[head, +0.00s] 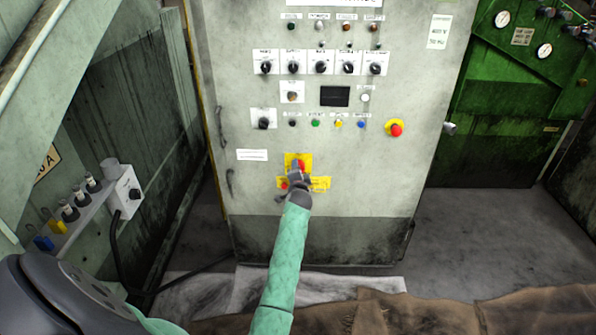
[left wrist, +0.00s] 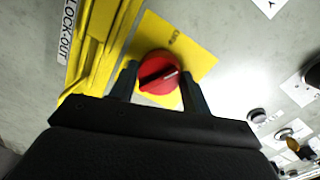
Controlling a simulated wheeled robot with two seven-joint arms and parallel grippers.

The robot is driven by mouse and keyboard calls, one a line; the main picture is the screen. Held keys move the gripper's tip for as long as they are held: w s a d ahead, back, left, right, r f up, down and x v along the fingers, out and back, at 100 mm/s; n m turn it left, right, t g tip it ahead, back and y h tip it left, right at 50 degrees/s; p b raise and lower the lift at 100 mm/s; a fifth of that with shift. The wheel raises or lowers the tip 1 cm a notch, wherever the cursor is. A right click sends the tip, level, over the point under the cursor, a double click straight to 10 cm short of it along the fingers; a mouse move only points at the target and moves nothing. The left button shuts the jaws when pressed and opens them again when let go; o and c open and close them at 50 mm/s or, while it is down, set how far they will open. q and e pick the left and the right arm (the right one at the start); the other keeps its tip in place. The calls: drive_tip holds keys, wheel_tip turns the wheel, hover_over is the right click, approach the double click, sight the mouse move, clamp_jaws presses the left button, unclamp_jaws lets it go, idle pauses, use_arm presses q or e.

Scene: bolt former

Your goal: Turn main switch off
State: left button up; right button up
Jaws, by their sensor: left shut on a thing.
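The main switch is a red round knob (head: 300,164) on a yellow plate (head: 291,158), low on the front of the grey control cabinet. In the left wrist view the red knob (left wrist: 158,70) shows a raised grip bar with a white mark, lying at a slant. My left gripper (head: 297,174) is at the knob and covers part of it. In the left wrist view, my left gripper (left wrist: 160,84) has one finger on each side of the knob and is shut on it. My right gripper is not in view.
A yellow lock-out bracket (left wrist: 98,50) runs beside the switch plate. Above are rows of black selector knobs (head: 321,67), a small dark display (head: 335,96) and a red emergency stop button (head: 396,129) at the right. Green machinery (head: 500,100) stands to the right.

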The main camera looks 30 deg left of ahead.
use_arm(q)
drive_tip(key=n+p, duration=0.1)
drive_tip(key=n, duration=0.3)
drive_tip(key=shift+f+n+h, duration=0.1)
drive_tip(key=shift+n+h, duration=0.2)
drive_tip(key=shift+n, duration=0.1)
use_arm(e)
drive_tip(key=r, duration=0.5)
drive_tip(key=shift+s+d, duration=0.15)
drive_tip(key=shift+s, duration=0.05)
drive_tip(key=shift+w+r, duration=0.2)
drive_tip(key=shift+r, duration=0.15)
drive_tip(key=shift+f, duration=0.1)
use_arm(q)
drive_tip(key=o, duration=1)
drive_tip(key=shift+c, duration=0.2)
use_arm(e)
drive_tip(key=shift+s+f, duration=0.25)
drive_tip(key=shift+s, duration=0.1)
